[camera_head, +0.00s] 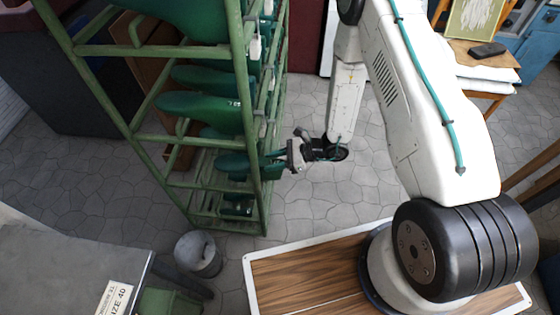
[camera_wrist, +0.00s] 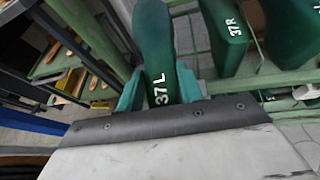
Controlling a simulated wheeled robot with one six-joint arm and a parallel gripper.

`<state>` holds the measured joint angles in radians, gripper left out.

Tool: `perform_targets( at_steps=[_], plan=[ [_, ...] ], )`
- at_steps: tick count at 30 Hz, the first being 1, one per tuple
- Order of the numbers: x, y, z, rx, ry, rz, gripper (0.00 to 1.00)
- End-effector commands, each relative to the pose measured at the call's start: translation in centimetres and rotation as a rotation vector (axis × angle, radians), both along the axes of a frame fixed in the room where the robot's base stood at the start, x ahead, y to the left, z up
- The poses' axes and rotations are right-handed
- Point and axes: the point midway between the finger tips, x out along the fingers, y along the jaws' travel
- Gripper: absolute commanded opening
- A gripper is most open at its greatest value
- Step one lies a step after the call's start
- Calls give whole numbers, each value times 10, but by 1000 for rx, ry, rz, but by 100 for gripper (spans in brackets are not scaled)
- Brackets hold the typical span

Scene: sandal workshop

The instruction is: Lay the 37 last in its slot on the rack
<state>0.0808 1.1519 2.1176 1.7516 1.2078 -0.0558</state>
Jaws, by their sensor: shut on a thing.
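A dark green last marked 37L (camera_wrist: 155,42) stands out from my gripper in the wrist view. The two teal fingers of my gripper (camera_wrist: 160,86) are on either side of its marked end, shut on it. In the head view my gripper (camera_head: 284,156) is at the right side of the green rack (camera_head: 247,90), low down, and the held last (camera_head: 234,163) reaches into the rack. A green last marked 37R (camera_wrist: 226,36) is just right of the held one in the wrist view. I cannot tell whether the held last touches a rail.
More green lasts (camera_head: 200,105) lie on the rack levels above. A grey bin (camera_head: 198,254) stands on the floor by the rack's foot. A grey bench (camera_head: 65,265) with a size label is at the lower left.

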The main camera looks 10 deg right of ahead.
Motion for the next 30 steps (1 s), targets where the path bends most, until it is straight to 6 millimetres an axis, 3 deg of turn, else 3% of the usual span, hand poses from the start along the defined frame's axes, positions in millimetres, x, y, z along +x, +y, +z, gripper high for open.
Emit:
perform_targets(
  at_steps=[30],
  plan=[
    [23, 66, -1, -1, 0, 3, 0]
  ],
)
